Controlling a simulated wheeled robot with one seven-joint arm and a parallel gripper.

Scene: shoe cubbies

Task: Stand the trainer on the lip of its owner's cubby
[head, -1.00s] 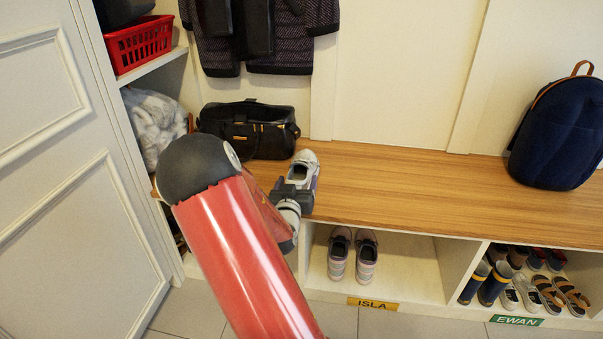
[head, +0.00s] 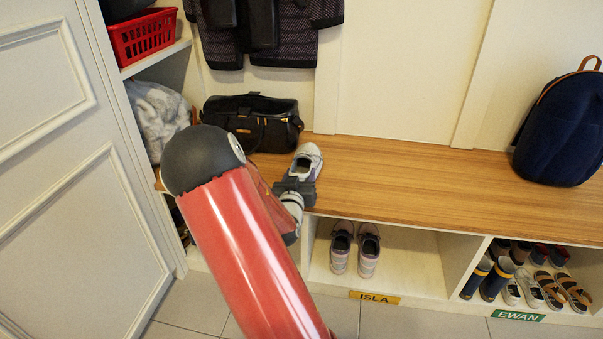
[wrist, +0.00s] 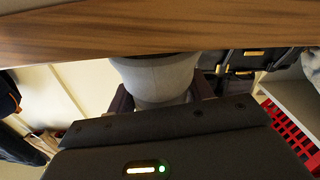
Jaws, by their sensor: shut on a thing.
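The trainer (head: 307,160), pale grey and white with a dark opening, is at the left end of the wooden bench top (head: 420,178). My gripper (head: 298,182) is shut on the trainer's near end, with its toe pointing away. I cannot tell whether the trainer touches the bench. In the wrist view, the trainer's rounded grey end (wrist: 155,75) sits between the fingers, close to the wood. Below the bench, one cubby has a yellow ISLA label (head: 374,298) and holds a pair of shoes (head: 355,250). The cubby to its right has a green EWAN label (head: 518,315).
A black bag (head: 252,122) stands on the bench behind the trainer. A navy backpack (head: 560,130) stands at the right. The bench middle is clear. Ewan's cubby holds boots (head: 488,278), sandals (head: 560,292) and other shoes. A white door (head: 75,190) is at the left.

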